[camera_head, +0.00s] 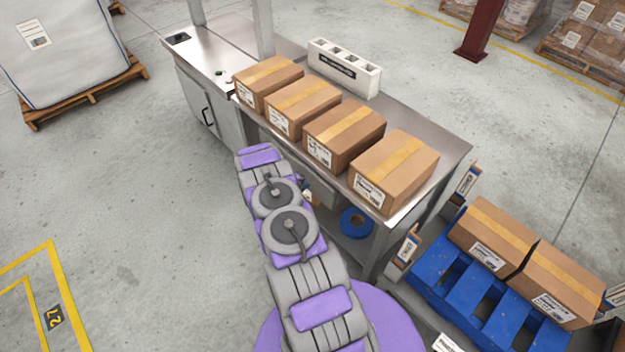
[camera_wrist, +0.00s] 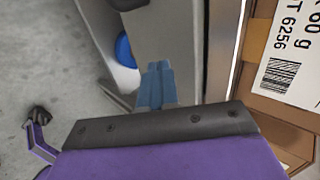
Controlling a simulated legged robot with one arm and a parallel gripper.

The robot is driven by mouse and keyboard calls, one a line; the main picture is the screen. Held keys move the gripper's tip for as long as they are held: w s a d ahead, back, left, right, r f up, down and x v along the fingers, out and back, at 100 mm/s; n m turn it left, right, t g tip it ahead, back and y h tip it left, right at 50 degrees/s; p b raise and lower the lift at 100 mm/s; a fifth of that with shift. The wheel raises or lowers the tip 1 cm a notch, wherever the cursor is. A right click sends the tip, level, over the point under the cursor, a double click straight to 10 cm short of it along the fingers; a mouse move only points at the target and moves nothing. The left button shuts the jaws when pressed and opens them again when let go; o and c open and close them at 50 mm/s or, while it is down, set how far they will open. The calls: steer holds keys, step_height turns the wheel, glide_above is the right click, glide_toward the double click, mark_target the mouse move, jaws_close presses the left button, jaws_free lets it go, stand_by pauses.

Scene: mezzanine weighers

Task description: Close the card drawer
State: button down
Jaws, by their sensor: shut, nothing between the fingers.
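The card drawer (camera_head: 321,189) shows as a grey front under the steel bench top, partly hidden behind my arm. How far it stands out from the bench I cannot tell. My gripper is hidden by my arm in the head view. In the wrist view my gripper (camera_wrist: 157,68) has its blue-grey fingers shut and empty, pointing at a plain light grey panel (camera_wrist: 168,32) beside the bench edge. That panel may be the drawer; whether the fingertips touch it is unclear.
Several cartons (camera_head: 394,170) stand along the bench top (camera_head: 447,150), with a white divided holder (camera_head: 345,70) behind. A blue roll (camera_head: 356,222) lies on the lower shelf. A blue pallet (camera_head: 490,305) with cartons stands at the right.

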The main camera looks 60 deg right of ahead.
steer(key=a+f+p+v, duration=0.1)
steer(key=v, duration=1.1)
steer(key=s+a+r+m+y, duration=0.1)
steer(key=s+a+r+m, duration=0.1)
steer(key=a+r+m, duration=0.5)
steer(key=s+a+r+m+g, duration=0.15)
steer(key=r+m, duration=0.25)
steer(key=r, duration=0.8)
steer(key=s+a+r+m+y, duration=0.1)
steer(key=s+a+r+m, duration=0.15)
steer(key=r+m, duration=0.5)
steer(key=s+a+r+m+y, duration=0.2)
steer(key=s+a+r+m, duration=0.2)
steer(key=s+a, duration=0.3)
steer(key=s+a+r+m+t+y+b, duration=0.1)
steer(key=s+a+r+m+y, duration=0.1)
steer(key=s+a+r+m, duration=0.3)
steer(key=s+a+r+m+t+y, duration=0.1)
steer(key=s+a+r+m+y, duration=0.2)
steer(key=s+a, duration=0.8)
steer(key=shift+a+r+m+b, duration=0.35)
steer(key=shift+a+r+m, duration=0.75)
steer(key=shift+a, duration=1.45)
steer(key=shift+a+f+m, duration=0.25)
steer(key=shift+a+f, duration=0.05)
steer(key=shift+a, duration=0.05)
